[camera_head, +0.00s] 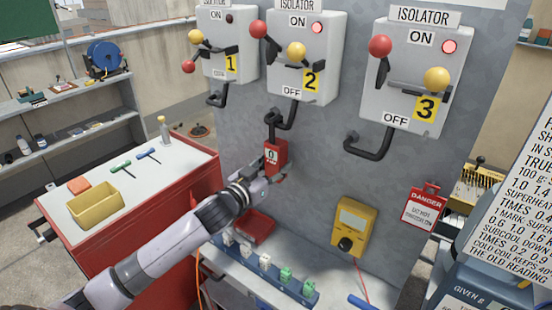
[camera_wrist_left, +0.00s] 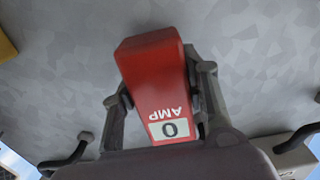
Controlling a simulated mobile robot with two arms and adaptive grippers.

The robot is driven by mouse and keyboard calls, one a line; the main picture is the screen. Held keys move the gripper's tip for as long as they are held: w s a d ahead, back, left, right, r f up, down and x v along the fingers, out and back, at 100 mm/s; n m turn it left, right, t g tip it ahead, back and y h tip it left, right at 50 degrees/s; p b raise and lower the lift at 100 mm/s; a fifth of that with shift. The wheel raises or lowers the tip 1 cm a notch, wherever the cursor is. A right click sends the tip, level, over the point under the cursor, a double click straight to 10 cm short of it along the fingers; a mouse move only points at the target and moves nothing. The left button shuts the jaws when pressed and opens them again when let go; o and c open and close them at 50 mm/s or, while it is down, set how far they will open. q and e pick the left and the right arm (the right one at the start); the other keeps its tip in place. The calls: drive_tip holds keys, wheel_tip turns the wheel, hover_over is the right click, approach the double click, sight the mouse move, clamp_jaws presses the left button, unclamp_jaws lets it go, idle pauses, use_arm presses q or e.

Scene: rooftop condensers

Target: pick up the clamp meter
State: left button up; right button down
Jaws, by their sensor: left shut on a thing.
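The red clamp meter (camera_head: 274,153) is upright in front of the grey panel, below isolator 2, its display reading 0 AMP. Its dark jaw (camera_head: 272,121) is at the black cable loop under isolator 2; I cannot tell whether it is around the cable or only in front of it. My left gripper (camera_head: 273,174) is shut on the meter's body. In the left wrist view the meter (camera_wrist_left: 156,75) is between the two fingers of the gripper (camera_wrist_left: 160,88), with its label upside down. My right gripper is not in view.
Three isolator boxes, including isolator 3 (camera_head: 418,80), are on the panel (camera_head: 330,150). A yellow meter (camera_head: 353,228) and a red danger tag (camera_head: 425,207) are to the right. A red tray (camera_head: 257,228) is below. A red cabinet (camera_head: 150,215) with a yellow bin (camera_head: 95,207) stands left.

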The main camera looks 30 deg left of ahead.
sight(271, 156)
use_arm(q)
drive_tip(key=shift+r, duration=0.2)
drive_tip(key=shift+r, duration=0.65)
wheel_tip(271, 156, up, 2)
drive_tip(key=shift+s+b, duration=0.1)
drive_tip(key=shift+b, duration=0.4)
drive_tip(key=s+a+b, duration=0.2)
drive_tip(key=s+b, duration=0.1)
drive_tip(key=s, duration=1.4)
drive_tip(key=shift+s+a, duration=0.2)
drive_tip(key=shift+s, duration=0.15)
